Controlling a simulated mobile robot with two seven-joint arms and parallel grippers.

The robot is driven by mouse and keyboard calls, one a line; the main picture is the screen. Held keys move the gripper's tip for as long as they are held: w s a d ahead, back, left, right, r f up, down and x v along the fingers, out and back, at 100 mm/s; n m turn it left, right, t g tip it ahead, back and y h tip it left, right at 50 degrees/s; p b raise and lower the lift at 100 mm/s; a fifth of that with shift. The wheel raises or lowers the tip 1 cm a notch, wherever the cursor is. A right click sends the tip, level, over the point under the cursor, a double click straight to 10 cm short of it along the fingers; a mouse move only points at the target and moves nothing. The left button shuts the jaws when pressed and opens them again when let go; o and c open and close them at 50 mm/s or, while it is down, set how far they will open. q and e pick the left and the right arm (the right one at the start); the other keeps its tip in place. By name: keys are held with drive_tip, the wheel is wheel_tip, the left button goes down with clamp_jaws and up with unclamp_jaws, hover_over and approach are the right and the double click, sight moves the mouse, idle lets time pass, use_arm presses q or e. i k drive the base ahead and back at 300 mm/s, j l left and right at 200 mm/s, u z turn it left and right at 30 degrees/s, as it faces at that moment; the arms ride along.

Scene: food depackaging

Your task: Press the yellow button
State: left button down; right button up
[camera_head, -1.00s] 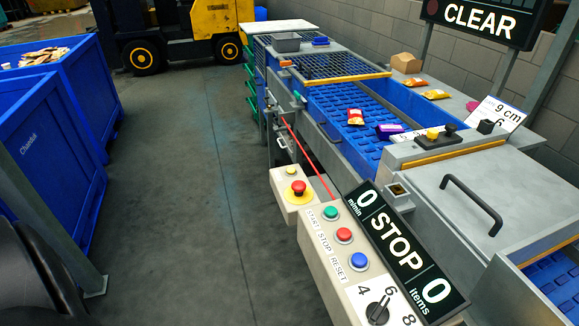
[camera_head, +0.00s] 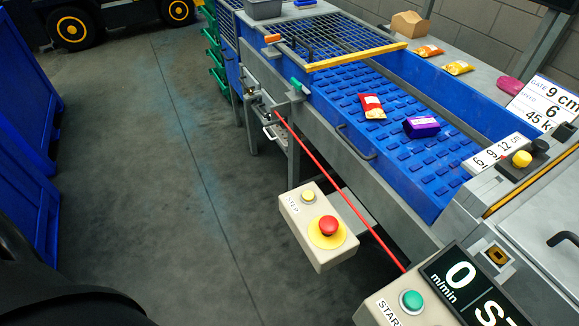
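A small yellow button (camera_head: 308,196) sits on the upper part of a beige control box (camera_head: 318,254), beside a label that seems to read STEP. A red mushroom button (camera_head: 328,225) on a yellow disc is just below it on the same box. A second yellow knob (camera_head: 522,159) stands on the machine at the right, next to a numbered plate. Neither of my grippers is in view. Nothing covers the yellow button on the box.
A red cord (camera_head: 340,190) runs along the machine's side, close to the control box. A green button (camera_head: 411,302) is on the panel at the bottom. Packets lie on the blue conveyor (camera_head: 345,85). The floor (camera_head: 170,170) left of the box is clear.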

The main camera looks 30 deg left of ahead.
sight(309, 195)
drive_tip(key=i+j, duration=0.15)
drive_tip(key=j, duration=0.25)
drive_tip(key=i+j, duration=0.15)
drive_tip(key=j, duration=0.2)
drive_tip(key=i+j, duration=0.2)
drive_tip(key=j, duration=0.2)
drive_tip(key=i+j, duration=0.15)
drive_tip(key=j, duration=0.2)
drive_tip(key=z, duration=0.05)
